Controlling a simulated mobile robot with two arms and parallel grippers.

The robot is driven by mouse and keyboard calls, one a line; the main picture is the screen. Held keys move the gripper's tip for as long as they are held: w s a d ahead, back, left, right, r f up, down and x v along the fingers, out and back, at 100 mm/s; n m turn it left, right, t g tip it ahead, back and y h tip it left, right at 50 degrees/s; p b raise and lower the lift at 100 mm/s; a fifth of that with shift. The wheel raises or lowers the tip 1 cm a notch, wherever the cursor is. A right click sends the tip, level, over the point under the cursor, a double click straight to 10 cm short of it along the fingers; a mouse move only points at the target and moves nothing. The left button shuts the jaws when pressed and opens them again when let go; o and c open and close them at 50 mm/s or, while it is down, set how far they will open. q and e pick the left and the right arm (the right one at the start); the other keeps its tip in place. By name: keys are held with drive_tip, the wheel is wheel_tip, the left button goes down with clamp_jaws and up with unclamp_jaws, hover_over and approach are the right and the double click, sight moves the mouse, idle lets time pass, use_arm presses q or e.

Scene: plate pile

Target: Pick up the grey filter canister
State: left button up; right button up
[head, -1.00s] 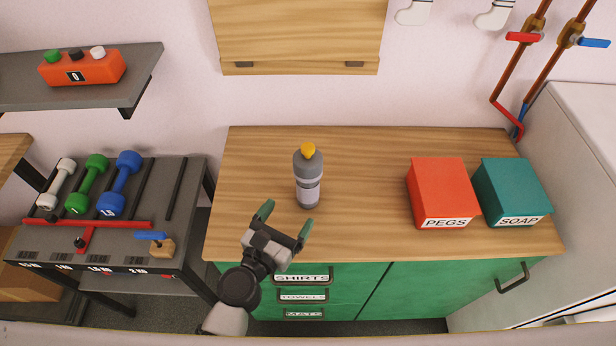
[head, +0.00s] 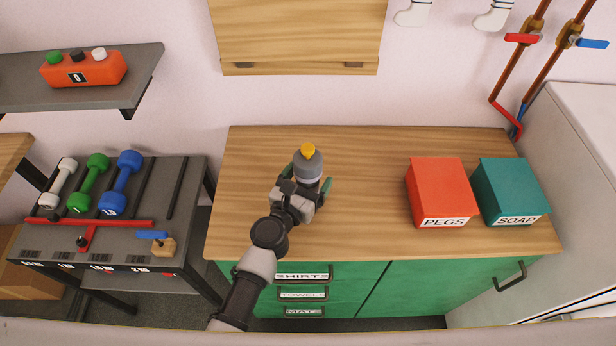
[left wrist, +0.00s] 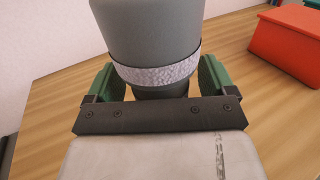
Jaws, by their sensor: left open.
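The grey filter canister (head: 308,166) stands upright on the wooden counter, with a yellow cap on top and a pale band around it. My left gripper (head: 312,184) is open, with its green fingers on either side of the canister. In the left wrist view the canister (left wrist: 150,40) rises between the two fingers (left wrist: 155,82), with its pale band near finger height. The lower part of the canister is hidden behind the gripper in the head view. My right gripper is not in view.
A red PEGS box (head: 438,190) and a teal SOAP box (head: 512,190) stand on the counter (head: 370,220) to the right. A rack with several dumbbells (head: 120,180) is at the left. A wooden cabinet (head: 298,35) hangs above the counter's back. The counter between canister and boxes is clear.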

sight(304, 154)
use_arm(q)
drive_tip(key=shift+s, duration=0.1)
drive_tip(key=shift+c, duration=0.4)
drive_tip(key=shift+r, duration=0.1)
drive_tip(key=c, duration=1.1)
drive_tip(key=shift+r, duration=0.1)
wheel_tip(304, 154, up, 10)
drive_tip(key=p, duration=1)
